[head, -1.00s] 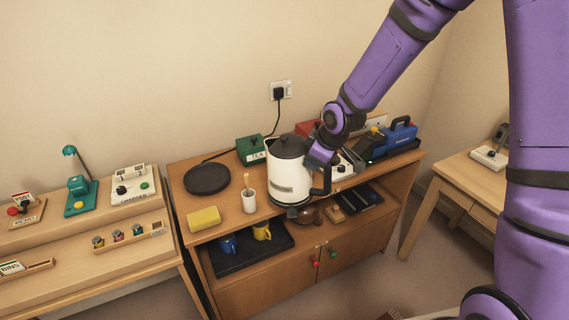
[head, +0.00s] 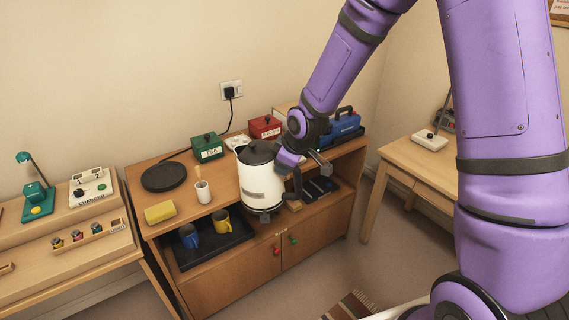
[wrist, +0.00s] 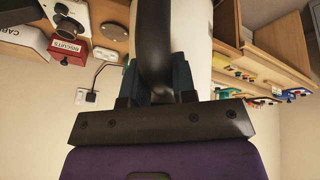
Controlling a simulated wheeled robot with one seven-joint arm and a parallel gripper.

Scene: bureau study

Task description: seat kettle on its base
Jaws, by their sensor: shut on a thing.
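The white kettle (head: 262,186) with a dark lid and black handle is held upright in front of the cabinet's front edge, in the head view. My gripper (head: 288,165) is shut on its handle (wrist: 154,50), which fills the middle of the wrist view beside the white body (wrist: 192,30). The round black kettle base (head: 164,177) lies bare on the cabinet top, left of the kettle. A cord runs from near it to the wall socket. The kettle's underside is hidden.
A cup with a brush (head: 203,192) and a yellow sponge (head: 160,212) stand near the base. A green tea box (head: 207,147) and red biscuit box (head: 265,127) stand behind. Mugs (head: 221,222) sit on the lower shelf tray. A charger desk (head: 60,270) is at left.

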